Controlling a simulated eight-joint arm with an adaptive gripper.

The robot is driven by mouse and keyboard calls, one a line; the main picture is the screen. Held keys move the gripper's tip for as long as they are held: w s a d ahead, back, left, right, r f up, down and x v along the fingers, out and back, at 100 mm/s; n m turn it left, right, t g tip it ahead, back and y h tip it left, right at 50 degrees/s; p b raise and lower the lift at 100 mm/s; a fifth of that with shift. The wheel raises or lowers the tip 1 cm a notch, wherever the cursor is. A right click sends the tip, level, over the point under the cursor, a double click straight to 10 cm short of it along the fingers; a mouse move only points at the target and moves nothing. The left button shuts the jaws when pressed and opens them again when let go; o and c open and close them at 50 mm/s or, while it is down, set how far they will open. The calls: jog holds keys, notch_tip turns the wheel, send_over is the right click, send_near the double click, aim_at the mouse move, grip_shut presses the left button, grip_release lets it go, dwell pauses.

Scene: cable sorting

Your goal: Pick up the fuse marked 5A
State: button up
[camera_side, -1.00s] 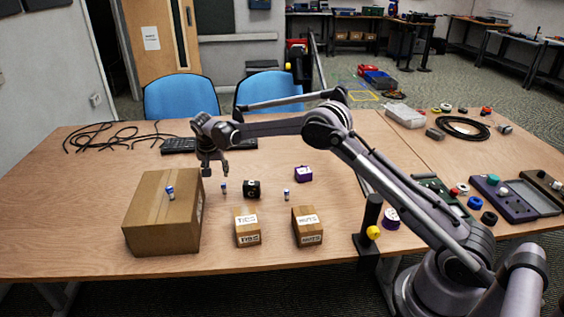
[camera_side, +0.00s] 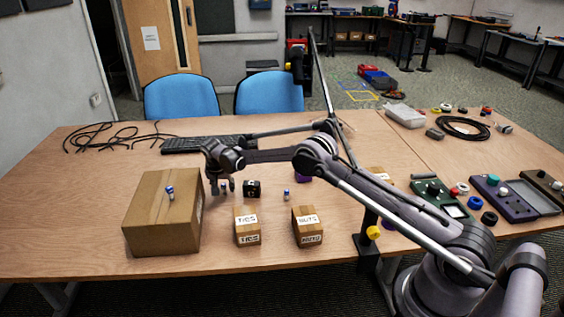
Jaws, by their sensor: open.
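Small fuses with blue and white bands stand upright; their markings are too small to read, so I cannot tell which is 5A. One fuse (camera_side: 169,193) stands on the large cardboard box. Another fuse (camera_side: 286,195) stands on the table behind the small boxes. A third stood on the table just right of the large box; my gripper (camera_side: 226,187) is now low at that spot and mostly hides it. My gripper points down, open. I cannot tell whether its fingers touch the fuse.
The large cardboard box (camera_side: 160,225) is close on my gripper's left. A small black block (camera_side: 252,190) is close on its right. Boxes marked TIES (camera_side: 247,238) and NUTS (camera_side: 309,237) stand in front. A keyboard (camera_side: 205,144) and loose cables (camera_side: 110,138) lie behind.

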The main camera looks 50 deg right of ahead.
jog(key=shift+c, duration=0.3)
jog(key=c, duration=0.8)
jog(key=shift+r, duration=0.1)
